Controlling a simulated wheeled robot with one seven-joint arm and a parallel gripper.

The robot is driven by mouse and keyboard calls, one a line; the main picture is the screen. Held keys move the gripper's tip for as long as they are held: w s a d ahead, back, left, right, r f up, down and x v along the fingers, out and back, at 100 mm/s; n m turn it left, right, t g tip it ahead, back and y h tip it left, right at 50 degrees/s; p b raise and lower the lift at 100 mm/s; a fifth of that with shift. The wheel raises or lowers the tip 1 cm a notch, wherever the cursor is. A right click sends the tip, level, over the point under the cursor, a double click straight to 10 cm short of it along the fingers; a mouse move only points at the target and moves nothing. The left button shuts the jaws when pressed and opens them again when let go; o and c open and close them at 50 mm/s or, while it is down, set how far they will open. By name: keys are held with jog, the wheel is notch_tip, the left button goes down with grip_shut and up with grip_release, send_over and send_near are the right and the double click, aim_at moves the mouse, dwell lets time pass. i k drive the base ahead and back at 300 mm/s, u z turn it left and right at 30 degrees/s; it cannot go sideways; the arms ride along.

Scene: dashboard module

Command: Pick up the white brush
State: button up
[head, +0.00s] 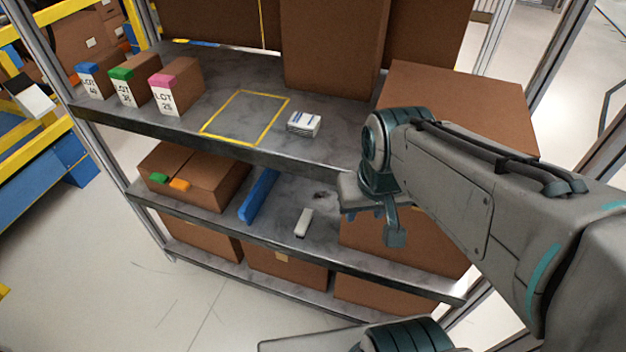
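A small pale, whitish block-like object (303,222), which looks like the white brush, lies on the middle shelf (275,232) near its front edge. Its bristles cannot be made out. My gripper (374,219) is to the right of it, in front of a brown box, and points downward. Its fingers look spread apart, with nothing seen between them. It is clear of the brush in the picture.
A blue bar (259,196) lies left of the brush, beside a brown carton (193,178). A large box (405,238) stands to the right. The upper shelf (225,150) overhangs behind, carrying a small white box (303,124) and several lot boxes.

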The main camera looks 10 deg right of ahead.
aim_at(303, 227)
jog(key=z, duration=1.5)
jog(key=k, duration=1.05)
jog(key=u, duration=1.15)
jog(key=i, duration=1)
